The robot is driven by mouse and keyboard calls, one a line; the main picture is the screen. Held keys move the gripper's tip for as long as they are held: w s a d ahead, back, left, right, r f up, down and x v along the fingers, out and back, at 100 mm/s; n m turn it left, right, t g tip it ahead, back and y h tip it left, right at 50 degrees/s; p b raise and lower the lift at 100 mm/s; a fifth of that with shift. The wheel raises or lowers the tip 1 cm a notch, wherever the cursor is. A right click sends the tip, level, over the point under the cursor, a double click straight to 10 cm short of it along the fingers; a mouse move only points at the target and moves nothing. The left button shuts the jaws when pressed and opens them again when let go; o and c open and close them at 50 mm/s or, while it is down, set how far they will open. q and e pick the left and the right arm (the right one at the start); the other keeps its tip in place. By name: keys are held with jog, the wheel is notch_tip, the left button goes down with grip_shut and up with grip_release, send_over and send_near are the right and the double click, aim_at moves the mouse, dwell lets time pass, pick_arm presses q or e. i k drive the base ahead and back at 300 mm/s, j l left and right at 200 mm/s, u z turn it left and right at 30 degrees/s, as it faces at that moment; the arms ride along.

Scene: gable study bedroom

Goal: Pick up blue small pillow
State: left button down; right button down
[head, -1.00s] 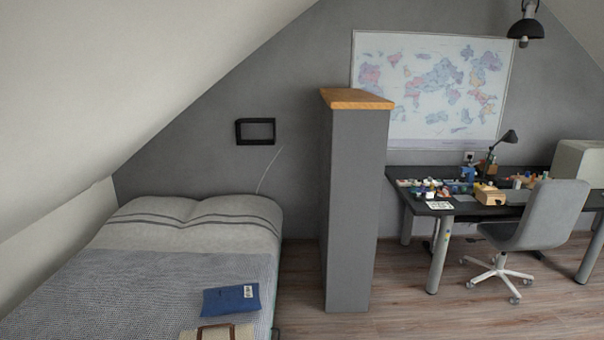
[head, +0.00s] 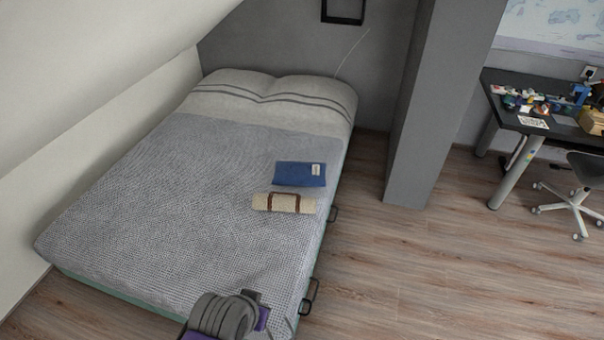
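The blue small pillow (head: 299,174) lies flat on the bed's grey knitted cover, close to the bed's right edge. It has a small white label near its right end. Part of my own arm, grey and purple, shows at the bottom of the head view over the bed's near end. No gripper fingers can be made out on it. The arm is well apart from the pillow, and nothing covers the pillow. My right gripper is not in view.
A cream rolled blanket with brown straps (head: 284,203) lies just in front of the pillow on the bed (head: 170,200). A grey pillar (head: 430,110) stands right of the bed. The desk (head: 510,105) and chair (head: 585,175) are farther right. Wooden floor (head: 400,270) beside the bed is clear.

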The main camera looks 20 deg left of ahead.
aim_at(286, 172)
jog(key=i+l+z, duration=0.3)
jog(key=l, duration=0.2)
jog(key=i+l+z, duration=0.25)
jog(key=i+l, duration=0.15)
jog(key=i+u, duration=0.3)
jog(key=i+l+u, duration=0.25)
jog(key=i, duration=0.25)
jog(key=i+l+u, duration=0.3)
jog(key=i+j+u, duration=0.2)
jog(key=u, duration=0.3)
jog(key=i+j+u, duration=0.1)
jog(key=i+u, duration=0.2)
jog(key=u, duration=0.15)
jog(key=i+u, duration=0.3)
jog(key=u, duration=0.2)
jog(key=i+j+u, duration=0.15)
jog(key=i+l, duration=0.05)
